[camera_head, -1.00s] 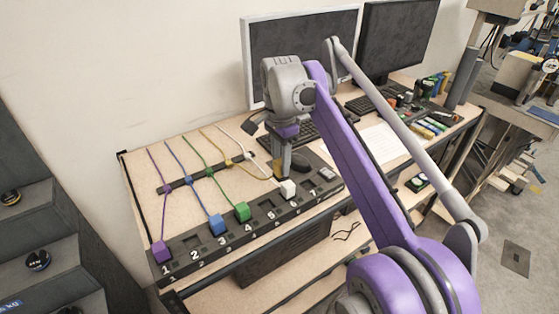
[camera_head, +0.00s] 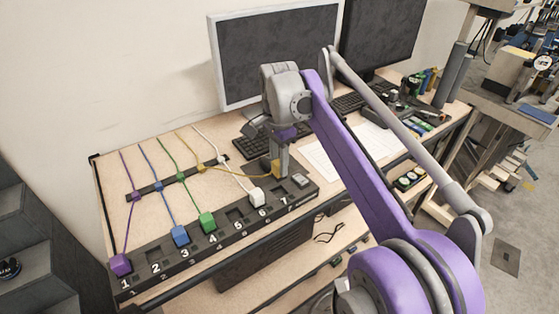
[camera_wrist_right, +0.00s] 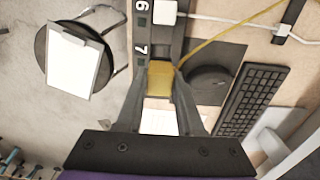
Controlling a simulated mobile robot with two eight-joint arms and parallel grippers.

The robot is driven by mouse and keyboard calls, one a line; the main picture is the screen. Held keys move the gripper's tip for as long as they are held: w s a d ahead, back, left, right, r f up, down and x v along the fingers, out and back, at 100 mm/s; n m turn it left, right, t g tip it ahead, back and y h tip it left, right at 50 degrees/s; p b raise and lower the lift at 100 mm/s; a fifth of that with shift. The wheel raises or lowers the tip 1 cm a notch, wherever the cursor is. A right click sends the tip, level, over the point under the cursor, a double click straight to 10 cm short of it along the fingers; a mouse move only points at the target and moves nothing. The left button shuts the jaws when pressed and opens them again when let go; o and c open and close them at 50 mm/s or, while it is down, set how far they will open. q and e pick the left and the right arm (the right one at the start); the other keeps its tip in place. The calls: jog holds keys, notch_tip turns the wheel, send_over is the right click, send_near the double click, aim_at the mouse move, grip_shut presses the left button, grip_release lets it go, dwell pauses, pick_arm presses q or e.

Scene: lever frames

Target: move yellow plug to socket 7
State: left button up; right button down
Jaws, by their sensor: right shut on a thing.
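The yellow plug (camera_head: 277,169) is held between the fingertips of my right gripper (camera_head: 280,162), at the right end of the dark socket strip (camera_head: 150,270). In the right wrist view, the yellow plug (camera_wrist_right: 159,78) sits between both fingers (camera_wrist_right: 160,82), close to the printed 7. Its yellow cable runs off to the upper right. In the head view it appears just above or behind socket 7; its exact height cannot be told, and the socket opening is mostly hidden. My left gripper is not in view.
The white plug (camera_head: 256,197) is at socket 6, right beside the held plug. The green (camera_head: 207,222), blue (camera_head: 180,235) and purple (camera_head: 120,264) plugs are at sockets 4, 3 and 1. A keyboard (camera_head: 258,148) and a monitor (camera_head: 275,55) stand behind.

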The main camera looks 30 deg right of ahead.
aim_at(279, 177)
jog(key=shift+f+b, duration=1.5)
jog(key=shift+f, duration=1.15)
jog(key=shift+f, duration=0.8)
dwell(1.2)
jog(key=shift+c, duration=2.3)
grip_release()
